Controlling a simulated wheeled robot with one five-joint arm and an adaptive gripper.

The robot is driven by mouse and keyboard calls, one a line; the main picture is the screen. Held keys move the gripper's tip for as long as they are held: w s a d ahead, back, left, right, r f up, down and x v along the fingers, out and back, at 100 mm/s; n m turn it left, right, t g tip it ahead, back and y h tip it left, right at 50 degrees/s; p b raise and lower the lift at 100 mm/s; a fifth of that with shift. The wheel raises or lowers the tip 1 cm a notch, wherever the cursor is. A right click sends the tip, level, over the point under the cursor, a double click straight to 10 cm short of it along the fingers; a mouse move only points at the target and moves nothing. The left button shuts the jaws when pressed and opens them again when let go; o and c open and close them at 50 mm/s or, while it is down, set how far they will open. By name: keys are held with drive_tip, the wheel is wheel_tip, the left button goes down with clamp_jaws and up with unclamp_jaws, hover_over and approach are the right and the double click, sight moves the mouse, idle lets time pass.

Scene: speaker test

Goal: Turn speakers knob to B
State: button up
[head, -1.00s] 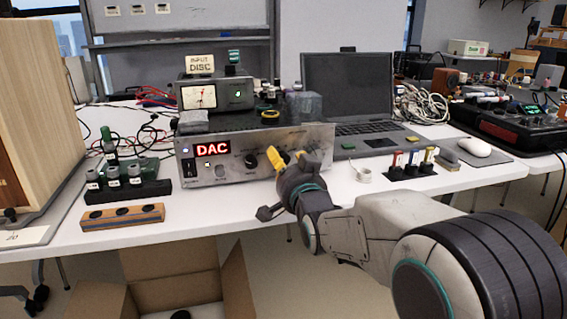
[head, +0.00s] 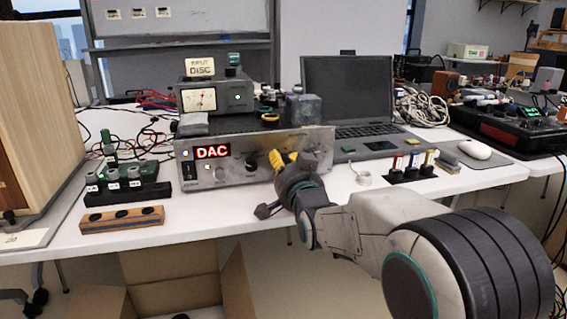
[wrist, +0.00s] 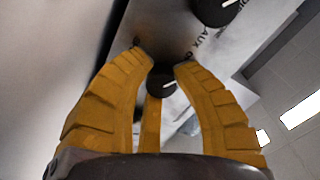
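The silver amplifier (head: 232,174) with a red "DAC" display stands on the white table. My gripper (head: 281,158) is at the right half of its front panel, hiding some controls there. In the wrist view the yellow fingers of my gripper (wrist: 161,62) are spread around a small black knob (wrist: 162,84) with a white pointer mark. The fingertips look slightly apart from its sides; contact is not clear. A larger black knob (wrist: 212,8) with a white mark sits above, near the printed word "AUX". No speakers label is readable, so I cannot tell which knob it names.
A meter unit (head: 215,96) and a dark grey block (head: 303,108) stand on top of the amplifier. A laptop (head: 347,95) is behind right. A small white roll (head: 364,178) and colored connectors (head: 412,166) lie right. A wooden block (head: 122,219) lies left.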

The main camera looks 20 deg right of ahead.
clamp_jaws()
drive_tip(key=m, duration=0.3)
drive_tip(key=shift+a+m, duration=0.1)
drive_tip(key=shift+m, duration=0.3)
drive_tip(key=m, duration=0.3)
drive_tip(key=shift+m, duration=0.3)
drive_tip(key=m, duration=0.4)
drive_tip(key=shift+r+m, duration=0.15)
drive_tip(key=shift+m, duration=0.15)
drive_tip(key=shift+r+m, duration=0.1)
drive_tip(key=shift+m, duration=1.7)
drive_tip(key=shift+r, duration=0.1)
